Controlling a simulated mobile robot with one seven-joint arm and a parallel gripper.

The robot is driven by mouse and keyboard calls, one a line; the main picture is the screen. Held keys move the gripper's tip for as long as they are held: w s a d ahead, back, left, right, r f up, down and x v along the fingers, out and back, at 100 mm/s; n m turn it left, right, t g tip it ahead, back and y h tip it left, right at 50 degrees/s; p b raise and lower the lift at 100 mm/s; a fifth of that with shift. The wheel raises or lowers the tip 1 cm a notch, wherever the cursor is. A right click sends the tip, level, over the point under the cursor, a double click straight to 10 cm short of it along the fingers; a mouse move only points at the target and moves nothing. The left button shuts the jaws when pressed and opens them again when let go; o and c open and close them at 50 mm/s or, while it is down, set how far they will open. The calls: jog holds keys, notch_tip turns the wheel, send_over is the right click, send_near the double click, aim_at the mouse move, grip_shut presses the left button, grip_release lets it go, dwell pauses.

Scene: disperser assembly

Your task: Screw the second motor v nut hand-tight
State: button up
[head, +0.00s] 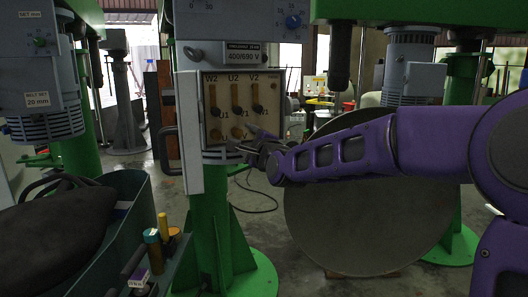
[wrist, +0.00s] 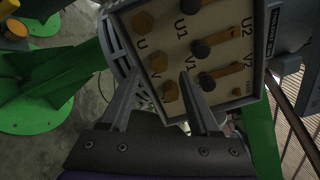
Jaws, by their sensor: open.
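The motor's cream terminal board (head: 270,84) faces me in the head view, with vertical brass links and letter labels. In the wrist view the board (wrist: 226,13) is tilted and shows three brass hex nuts in a row. The nut at the near end (wrist: 170,91) lies between my finger lines, close to the right fingertip. The middle nut (wrist: 158,62) is just beyond the fingertips, near a letter V. The far nut (wrist: 143,22) is at the top. My gripper (wrist: 160,74) is open at the board's lower edge; contact cannot be told. It also shows in the head view (head: 243,147).
Dark knobs (wrist: 201,50) stand at the ends of the brass links. A large grey disc (head: 345,235) stands behind my arm. A green column (head: 208,220) carries the motor.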

jog(key=p+v, duration=0.7)
jog(key=v, duration=0.5)
jog(key=shift+s+p, duration=0.3)
jog(key=shift+p, duration=0.1)
jog(key=shift+d, duration=0.1)
